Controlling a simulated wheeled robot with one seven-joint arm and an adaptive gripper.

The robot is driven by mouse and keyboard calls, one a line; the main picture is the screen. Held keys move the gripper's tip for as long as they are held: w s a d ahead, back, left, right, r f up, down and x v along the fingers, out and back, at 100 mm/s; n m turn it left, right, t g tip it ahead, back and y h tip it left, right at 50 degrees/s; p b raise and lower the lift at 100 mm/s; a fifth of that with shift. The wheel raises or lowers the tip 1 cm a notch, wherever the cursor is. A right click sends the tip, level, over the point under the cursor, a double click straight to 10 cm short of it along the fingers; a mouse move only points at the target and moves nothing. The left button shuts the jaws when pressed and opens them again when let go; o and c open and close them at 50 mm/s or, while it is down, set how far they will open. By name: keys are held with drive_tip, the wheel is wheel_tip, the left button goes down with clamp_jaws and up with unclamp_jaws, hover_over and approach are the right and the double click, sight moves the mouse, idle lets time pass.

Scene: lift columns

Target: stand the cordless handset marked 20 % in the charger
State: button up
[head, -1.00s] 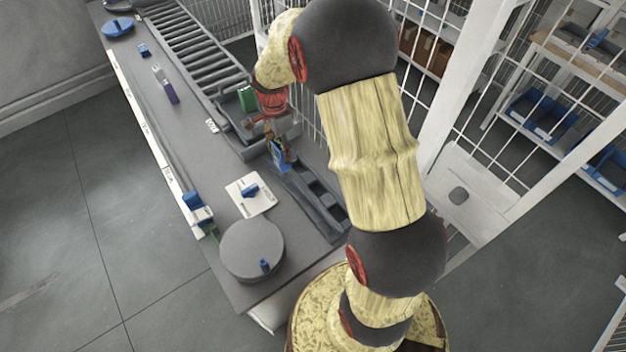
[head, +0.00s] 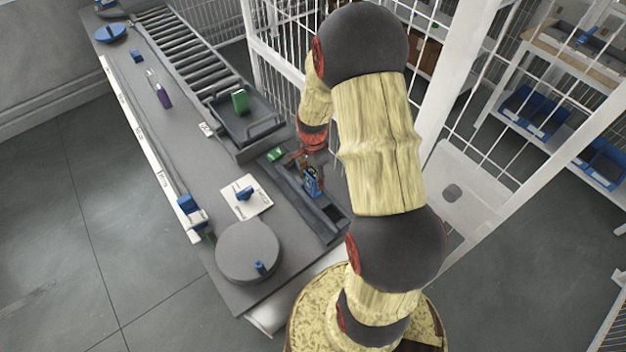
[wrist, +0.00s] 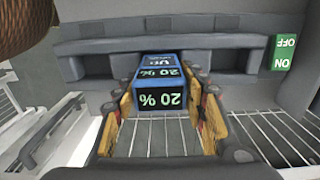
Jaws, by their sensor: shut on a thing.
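My gripper (head: 308,172) is shut on the blue cordless handset (head: 313,184). In the wrist view the handset (wrist: 160,68) shows green "20 %" on its black end and again on its blue side, between the two yellow-padded fingers (wrist: 164,112). The charger (head: 297,197) is a long grey block with dark slots, beneath the gripper. In the wrist view the charger (wrist: 110,44) has an open pocket on each side of the handset. The handset lines up with the space between them; I cannot tell whether its far end is in a slot.
A green ON/OFF label (wrist: 285,53) marks one charger end. A grey tray (head: 268,130) holding a green block (head: 240,101) stands beside it. A white card (head: 258,205) with a blue item and a round grey disc (head: 247,252) are nearby. White bars stand behind.

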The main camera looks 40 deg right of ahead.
drive_tip(key=shift+w+f, duration=0.15)
drive_tip(key=shift+f, duration=0.55)
drive_tip(key=shift+r, duration=0.1)
drive_tip(key=o, duration=1.3)
